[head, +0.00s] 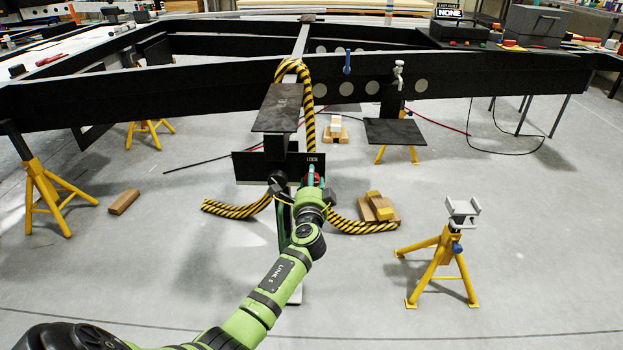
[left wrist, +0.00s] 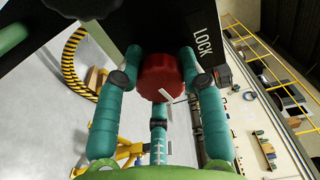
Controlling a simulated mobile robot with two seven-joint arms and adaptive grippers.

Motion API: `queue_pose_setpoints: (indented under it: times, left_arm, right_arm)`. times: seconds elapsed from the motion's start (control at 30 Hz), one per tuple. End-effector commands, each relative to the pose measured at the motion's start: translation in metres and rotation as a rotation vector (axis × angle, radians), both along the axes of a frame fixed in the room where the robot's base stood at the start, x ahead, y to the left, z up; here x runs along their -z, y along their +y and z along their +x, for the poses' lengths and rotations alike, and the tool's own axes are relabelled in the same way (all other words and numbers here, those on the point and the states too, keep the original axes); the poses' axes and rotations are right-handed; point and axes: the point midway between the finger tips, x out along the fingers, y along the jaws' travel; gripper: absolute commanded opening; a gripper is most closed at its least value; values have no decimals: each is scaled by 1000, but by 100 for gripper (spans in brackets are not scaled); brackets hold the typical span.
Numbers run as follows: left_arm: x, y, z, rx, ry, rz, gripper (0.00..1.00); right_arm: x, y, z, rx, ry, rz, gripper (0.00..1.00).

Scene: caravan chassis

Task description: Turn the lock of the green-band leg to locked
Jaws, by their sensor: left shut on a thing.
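A red knob (left wrist: 160,77) sits by a dark plate marked LOCK (head: 250,166). In the left wrist view it lies between the teal fingers of my left gripper (left wrist: 159,72), which is shut on it. A white pointer mark shows at the knob's lower edge. In the head view my left gripper (head: 312,180) reaches the plate's right part and mostly covers the knob. The leg behind is largely hidden by my arm, and I cannot make out a green band. My right gripper is not in view.
A black-and-yellow striped hose (head: 350,225) loops around the plate and floor. Yellow stands (head: 440,262) and (head: 45,190) are on both sides. Wooden blocks (head: 378,208) lie right of my gripper. The black chassis beam (head: 200,92) spans above. Open floor lies at the front.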

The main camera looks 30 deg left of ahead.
Motion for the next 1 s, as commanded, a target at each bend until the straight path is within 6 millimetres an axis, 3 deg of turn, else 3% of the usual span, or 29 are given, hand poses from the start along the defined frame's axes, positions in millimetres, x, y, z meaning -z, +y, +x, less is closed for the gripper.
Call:
queue_pose_setpoints:
  times: [0.03,0.4,1.0]
  left_arm:
    - [-8,-4,3,12,6,35,7]
    - [-6,-5,4,14,101,187,7]
    - [-4,-7,4,16,123,219,7]
  right_arm:
    - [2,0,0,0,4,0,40]
    - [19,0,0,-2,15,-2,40]
    - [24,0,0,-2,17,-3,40]
